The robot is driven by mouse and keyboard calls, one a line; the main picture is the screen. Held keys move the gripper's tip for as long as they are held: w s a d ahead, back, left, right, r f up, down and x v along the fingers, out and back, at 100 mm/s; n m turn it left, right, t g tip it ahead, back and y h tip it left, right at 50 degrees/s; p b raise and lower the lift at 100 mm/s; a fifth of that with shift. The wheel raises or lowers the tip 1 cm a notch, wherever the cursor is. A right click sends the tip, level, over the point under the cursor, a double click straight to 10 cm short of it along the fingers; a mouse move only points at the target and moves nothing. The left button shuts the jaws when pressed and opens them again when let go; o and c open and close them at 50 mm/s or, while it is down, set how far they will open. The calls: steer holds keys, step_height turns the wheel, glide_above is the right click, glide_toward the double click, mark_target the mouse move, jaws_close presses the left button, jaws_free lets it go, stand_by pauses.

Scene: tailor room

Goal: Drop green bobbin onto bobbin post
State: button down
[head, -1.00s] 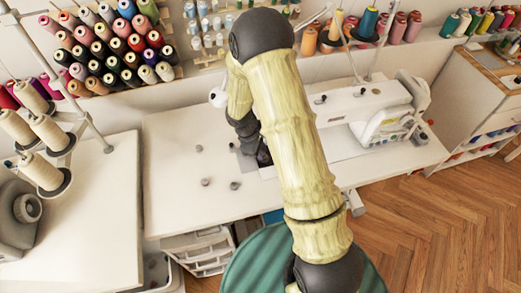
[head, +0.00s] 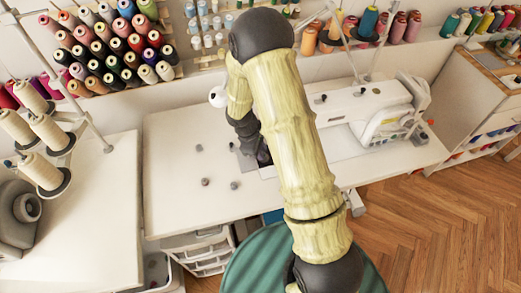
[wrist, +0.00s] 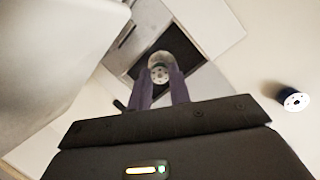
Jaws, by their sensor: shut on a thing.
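My gripper (wrist: 159,88) has its two purple fingers shut on a bobbin (wrist: 159,66) in the wrist view. The bobbin's pale, holed end face shows; its thread colour is not clear, so I cannot confirm it is green. It is over a dark square opening (wrist: 190,62) in the sewing machine's bed. The bobbin post is not visible; the bobbin and fingers cover the middle of the opening. In the head view my gripper (head: 262,158) is low at the machine's left end, and my arm hides much of it.
Loose bobbins lie on the white table (head: 175,215) left of my gripper. A bobbin with dark thread (wrist: 292,98) lies at the right in the wrist view. The white sewing machine (head: 365,108) stands to the right, partly behind my arm. Thread racks (head: 110,45) line the back.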

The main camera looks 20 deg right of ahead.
steer(key=shift+f+b, duration=0.3)
steer(key=shift+f, duration=0.15)
stand_by(0.3)
